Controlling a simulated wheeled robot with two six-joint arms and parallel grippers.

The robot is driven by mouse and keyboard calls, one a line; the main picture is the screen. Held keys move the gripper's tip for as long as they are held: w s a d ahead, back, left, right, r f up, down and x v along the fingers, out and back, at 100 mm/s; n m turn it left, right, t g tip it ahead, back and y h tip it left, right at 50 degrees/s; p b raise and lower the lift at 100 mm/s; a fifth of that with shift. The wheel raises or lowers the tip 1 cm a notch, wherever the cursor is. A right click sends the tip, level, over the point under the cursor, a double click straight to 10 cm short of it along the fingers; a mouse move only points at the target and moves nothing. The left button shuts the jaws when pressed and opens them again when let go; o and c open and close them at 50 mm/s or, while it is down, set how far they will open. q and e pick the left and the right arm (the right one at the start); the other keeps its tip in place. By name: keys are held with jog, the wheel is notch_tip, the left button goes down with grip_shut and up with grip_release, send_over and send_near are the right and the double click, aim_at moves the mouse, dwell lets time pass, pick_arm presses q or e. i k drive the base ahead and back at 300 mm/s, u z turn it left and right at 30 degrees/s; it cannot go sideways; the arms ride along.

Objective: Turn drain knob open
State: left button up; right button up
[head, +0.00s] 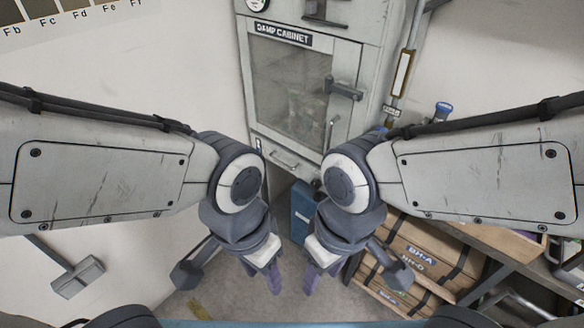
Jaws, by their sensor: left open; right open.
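A grey damp cabinet (349,57) with a glass door stands ahead, top centre. I cannot tell for certain which part is the drain knob. A blue round cap or knob (444,108) shows right of the cabinet, and a small dark round part (317,184) sits at the cabinet's lower right, partly hidden by my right arm. My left gripper (263,276) points down over the floor, open and empty. My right gripper (323,276) is close beside it, also open and empty. Both are apart from the cabinet and nearer to me.
A door handle (344,89) sticks out from the cabinet. A vertical pipe (402,72) with a small tag stands right of it. Floor shows between the grippers.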

aim_at(315, 184)
jog(key=u, duration=0.45)
jog(key=k, duration=1.15)
jog(key=u, duration=1.45)
jog(key=i, duration=1.25)
jog(key=z, duration=1.05)
jog(key=i, duration=0.45)
jog(key=z, duration=0.5)
